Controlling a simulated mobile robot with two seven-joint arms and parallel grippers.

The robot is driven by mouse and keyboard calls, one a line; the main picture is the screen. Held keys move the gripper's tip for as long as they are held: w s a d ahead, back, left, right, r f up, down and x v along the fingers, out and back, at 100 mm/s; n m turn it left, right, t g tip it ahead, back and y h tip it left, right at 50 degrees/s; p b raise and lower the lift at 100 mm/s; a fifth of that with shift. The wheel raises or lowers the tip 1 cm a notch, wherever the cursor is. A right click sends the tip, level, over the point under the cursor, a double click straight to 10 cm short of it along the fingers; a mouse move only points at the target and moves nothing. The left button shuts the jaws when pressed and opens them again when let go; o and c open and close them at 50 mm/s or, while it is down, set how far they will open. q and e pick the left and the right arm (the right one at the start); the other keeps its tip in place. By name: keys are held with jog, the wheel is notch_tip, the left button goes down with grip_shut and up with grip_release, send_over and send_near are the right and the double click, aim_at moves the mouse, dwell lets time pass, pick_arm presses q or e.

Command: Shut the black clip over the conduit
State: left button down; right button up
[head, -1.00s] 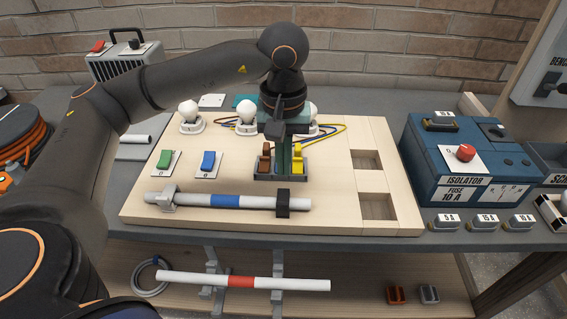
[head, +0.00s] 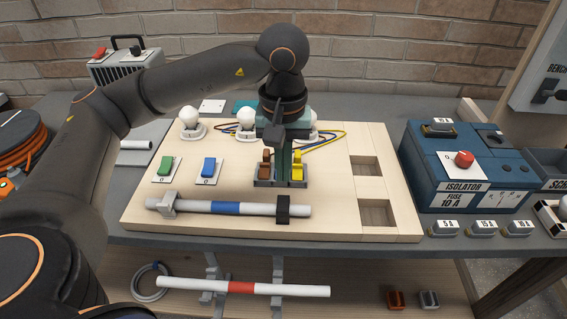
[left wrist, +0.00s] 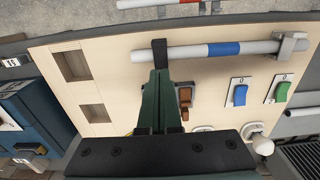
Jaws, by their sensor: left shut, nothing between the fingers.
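The white conduit (head: 262,209) with a blue band lies across the front of the wooden board. The black clip (head: 283,209) sits at its right part; it also shows in the left wrist view (left wrist: 160,50). I cannot tell for sure whether its flap is shut. My left gripper (head: 290,184) is shut and empty, pointing down behind the clip; in the left wrist view its fingertips (left wrist: 160,74) are close to the clip. I cannot tell whether they touch. A grey clip (head: 168,203) sits at the conduit's left end. My right gripper is not in view.
Brown (head: 265,170) and yellow (head: 298,168) levers stand beside my fingers. Green (head: 166,164) and blue (head: 208,163) switches and white bulbs (head: 246,118) are further left. A blue isolator box (head: 465,180) stands right. Bare board lies right of the clip.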

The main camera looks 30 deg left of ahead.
pick_arm(q)
jog(key=shift+s+d, duration=0.1)
jog(key=shift+s, duration=0.1)
jog(key=shift+r, duration=0.1)
notch_tip(320, 180, up, 6)
jog(key=p, duration=0.3)
dwell(0.9)
jog(key=shift+s, duration=0.1)
dwell(0.4)
